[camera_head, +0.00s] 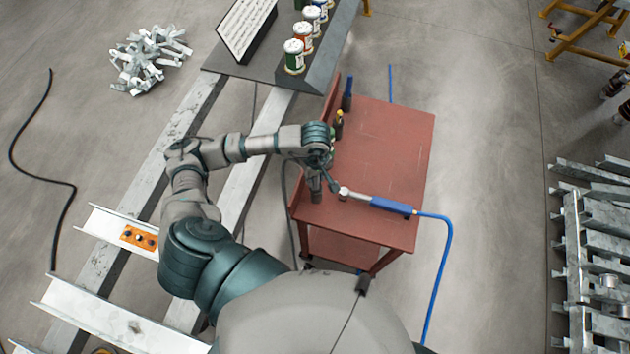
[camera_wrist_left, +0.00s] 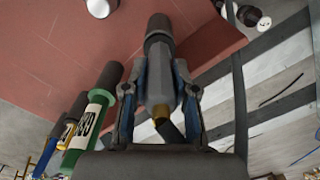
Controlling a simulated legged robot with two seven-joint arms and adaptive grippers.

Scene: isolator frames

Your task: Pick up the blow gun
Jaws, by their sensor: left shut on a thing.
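My left gripper (camera_head: 320,165) is over the near left part of the red cart top. In the left wrist view, the left gripper (camera_wrist_left: 160,95) is shut on a grey cylindrical tool (camera_wrist_left: 159,62) with a dark far end and a brass-coloured tip. A blue-handled tool (camera_head: 390,205) with a silver head lies across the cart's near edge, and a blue hose (camera_head: 440,270) runs from it. It is just right of the gripper. I cannot tell for sure which of these two is the blow gun. My right gripper is not in view.
Coloured bottle-like things stand along the red cart's (camera_head: 395,150) left edge: a blue one (camera_head: 347,95), a yellow one (camera_head: 339,122) and a green one (camera_wrist_left: 88,125). Steel beams (camera_head: 240,165) lie left of the cart. The cart top's middle is clear.

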